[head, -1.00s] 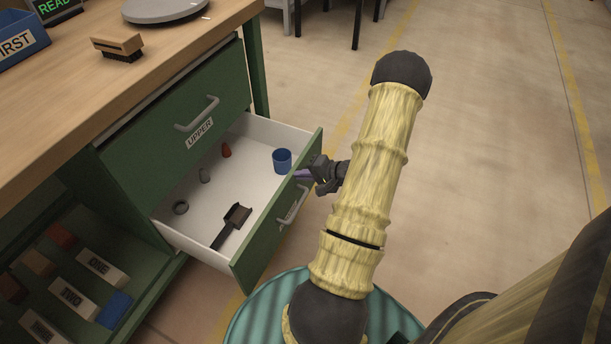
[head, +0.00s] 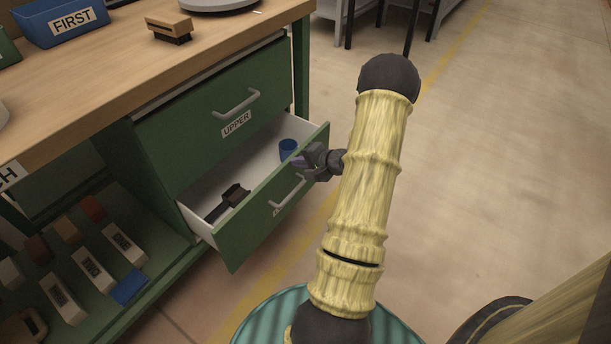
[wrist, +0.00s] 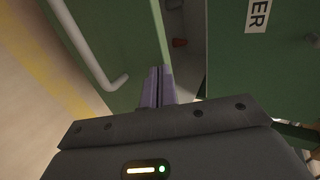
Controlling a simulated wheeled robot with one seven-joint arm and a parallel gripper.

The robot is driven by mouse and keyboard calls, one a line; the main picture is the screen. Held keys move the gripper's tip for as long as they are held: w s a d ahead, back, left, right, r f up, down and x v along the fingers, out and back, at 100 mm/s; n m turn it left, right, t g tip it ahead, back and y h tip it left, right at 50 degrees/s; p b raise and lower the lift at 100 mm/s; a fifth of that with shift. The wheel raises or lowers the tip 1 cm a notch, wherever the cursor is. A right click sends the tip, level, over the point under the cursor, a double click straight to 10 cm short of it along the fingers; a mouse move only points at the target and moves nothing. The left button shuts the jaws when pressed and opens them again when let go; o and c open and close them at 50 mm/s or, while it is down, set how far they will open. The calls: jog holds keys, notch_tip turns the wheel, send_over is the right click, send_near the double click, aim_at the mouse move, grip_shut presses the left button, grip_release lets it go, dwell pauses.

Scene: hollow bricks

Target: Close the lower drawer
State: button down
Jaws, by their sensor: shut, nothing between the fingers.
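The lower drawer (head: 262,222) is partly open, with a green front, a grey bar handle (head: 289,196) and a white inside. A blue cup (head: 288,149) and a dark scoop-like tool (head: 228,203) lie in it. My gripper (head: 301,161) is at the drawer front's right end, near its top edge. In the wrist view its purple fingers (wrist: 157,88) are together and empty, close against the green front (wrist: 130,40); I cannot tell if they touch it. The handle (wrist: 92,50) shows left of the fingers. The upper drawer (head: 212,115) is shut.
An open shelf (head: 150,290) at lower left holds several labelled blocks. The floor to the right (head: 500,170) is clear.

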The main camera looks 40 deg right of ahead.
jog(key=w+a+b, duration=0.4)
jog(key=w+b, duration=0.1)
jog(key=w, duration=1.1)
jog(key=shift+w+r, duration=0.15)
jog(key=shift+w, duration=0.1)
jog(key=shift+w+a, duration=0.1)
jog(key=v, duration=0.4)
jog(key=f+v, duration=0.1)
jog(key=v, duration=0.4)
jog(key=s+f+p+v, duration=0.1)
jog(key=v, duration=0.4)
jog(key=shift+s+d+f, duration=0.1)
jog(key=shift+s+d, duration=0.1)
jog(key=shift+d, duration=0.2)
jog(key=shift+a, duration=0.25)
